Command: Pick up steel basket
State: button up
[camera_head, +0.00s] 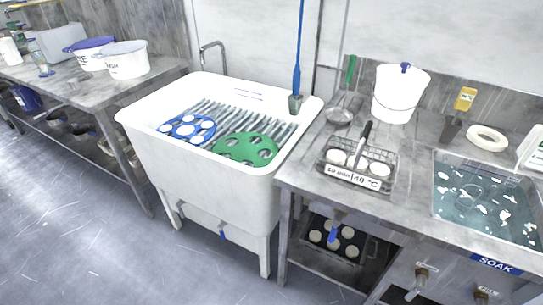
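The steel basket (356,164) is a dark wire basket on the steel counter, right of the white sink. It holds several round white pieces. A white label with "40 °C" is on its front, and a dark upright handle (365,135) rises above it. It stands apart from the water basin to its right. My gripper is not in view, and nothing is seen holding the basket.
The white sink (140,125) holds a blue and a green holed disc. A ladle (340,115) and a lidded white bucket (398,95) stand behind the basket. The water-filled soak basin (485,200) is right. Another dark tray (335,240) sits below the counter.

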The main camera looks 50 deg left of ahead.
aim_at(365, 181)
jog(key=u, duration=0.75)
jog(key=i, duration=1)
